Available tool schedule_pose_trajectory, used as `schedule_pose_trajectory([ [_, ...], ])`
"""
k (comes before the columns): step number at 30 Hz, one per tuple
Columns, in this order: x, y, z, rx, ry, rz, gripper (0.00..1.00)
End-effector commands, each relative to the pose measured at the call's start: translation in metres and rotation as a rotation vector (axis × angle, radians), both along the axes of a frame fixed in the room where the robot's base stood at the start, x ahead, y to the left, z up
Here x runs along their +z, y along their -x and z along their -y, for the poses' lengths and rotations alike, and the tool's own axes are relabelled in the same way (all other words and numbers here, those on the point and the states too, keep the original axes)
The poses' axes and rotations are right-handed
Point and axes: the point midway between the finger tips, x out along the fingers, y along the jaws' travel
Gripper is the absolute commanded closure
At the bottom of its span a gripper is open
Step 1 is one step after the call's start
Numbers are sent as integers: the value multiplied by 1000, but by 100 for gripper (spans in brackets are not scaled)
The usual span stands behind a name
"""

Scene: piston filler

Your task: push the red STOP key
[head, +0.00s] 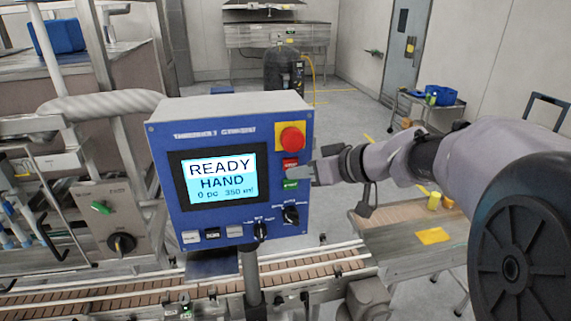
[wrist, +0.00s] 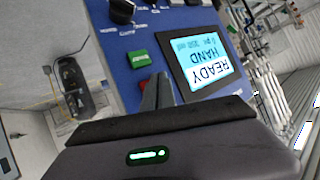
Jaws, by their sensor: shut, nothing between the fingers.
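The blue control panel (head: 235,200) faces me, its screen (head: 220,180) reading READY, HAND, 0 pc, 350 ml. The small red key (head: 290,165) sits on its right side, above the green key (head: 291,184) and below a large red mushroom button (head: 291,137) on a yellow plate. My gripper (head: 305,174) is shut and empty, its tip right beside the red and green keys. In the wrist view, my gripper (wrist: 158,88) covers most of the red key (wrist: 146,106), with the green key (wrist: 140,58) clear beyond it. I cannot tell whether the tip touches the panel.
Two dark rotary knobs (head: 291,214) and a row of small keys (head: 212,234) line the panel's lower part. A conveyor (head: 130,298) runs below it. A metal side table (head: 400,245) with yellow items stands at the right, under my arm.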

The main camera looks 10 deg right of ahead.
Motion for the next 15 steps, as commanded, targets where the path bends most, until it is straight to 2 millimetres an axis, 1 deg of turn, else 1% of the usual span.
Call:
schedule_pose_trajectory([
  [2,-1,2,0,0,0,1,100],
  [15,-2,45,0,-1,1,1,100],
])
